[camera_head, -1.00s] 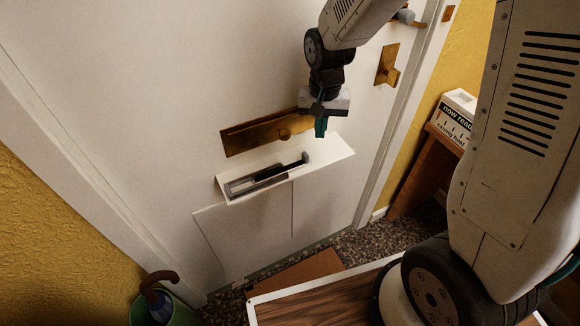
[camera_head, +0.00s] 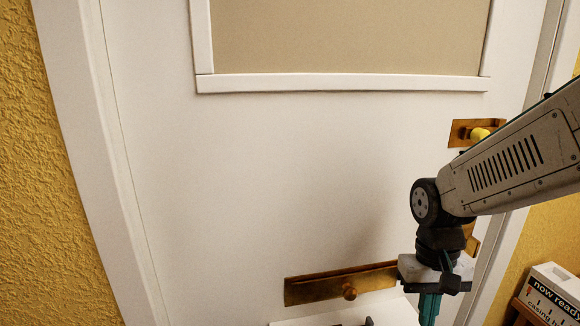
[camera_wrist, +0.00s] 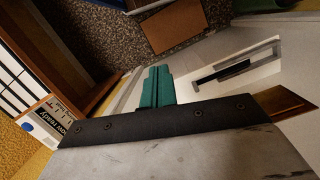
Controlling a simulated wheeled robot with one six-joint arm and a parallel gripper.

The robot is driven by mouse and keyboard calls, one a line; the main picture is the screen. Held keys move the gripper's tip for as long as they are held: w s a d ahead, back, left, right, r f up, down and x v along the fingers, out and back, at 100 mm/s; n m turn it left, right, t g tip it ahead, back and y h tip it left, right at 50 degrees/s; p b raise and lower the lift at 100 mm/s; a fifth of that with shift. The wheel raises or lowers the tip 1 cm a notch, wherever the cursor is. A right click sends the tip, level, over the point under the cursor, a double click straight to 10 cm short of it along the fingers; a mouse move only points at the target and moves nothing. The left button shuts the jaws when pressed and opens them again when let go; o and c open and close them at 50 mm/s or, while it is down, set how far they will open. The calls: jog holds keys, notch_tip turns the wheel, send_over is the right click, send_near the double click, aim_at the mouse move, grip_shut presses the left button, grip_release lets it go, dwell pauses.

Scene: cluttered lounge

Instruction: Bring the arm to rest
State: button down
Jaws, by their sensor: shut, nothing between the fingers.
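My gripper (camera_head: 430,306) hangs down from my arm at the lower right of the head view, in front of the white door (camera_head: 270,180). Its teal fingers are together with nothing between them; they also show in the wrist view (camera_wrist: 156,88). The gripper overlaps the right end of a brass letter plate (camera_head: 325,287) in the head view. I cannot tell whether it touches the plate.
A white ledge (camera_head: 395,313) with a dark slotted piece sits below the plate. A brass plate with a yellow knob (camera_head: 480,134) is near the door's right edge. A box with printed words (camera_head: 552,294) stands at lower right. The wrist view shows speckled floor (camera_wrist: 105,32) and a brown mat (camera_wrist: 175,27).

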jog(key=s+d+r+t, duration=0.2)
jog(key=s+r+t, duration=0.1)
jog(key=s+r, duration=0.7)
jog(key=shift+s+r+n, duration=0.3)
jog(key=shift+s+n, duration=0.1)
jog(key=shift+s, duration=0.8)
jog(key=w+a+f+n+g, duration=0.1)
jog(key=w+a+f, duration=0.1)
jog(key=w+f, duration=0.8)
jog(key=w+a+f+n, duration=0.1)
jog(key=w+f, duration=0.5)
jog(key=w, duration=0.8)
jog(key=shift+f, duration=4.7)
jog(key=shift+a, duration=0.15)
jog(key=shift+s+a, duration=0.15)
jog(key=shift+a, duration=0.6)
jog(key=shift+s+a, duration=0.15)
jog(key=shift+a, duration=0.55)
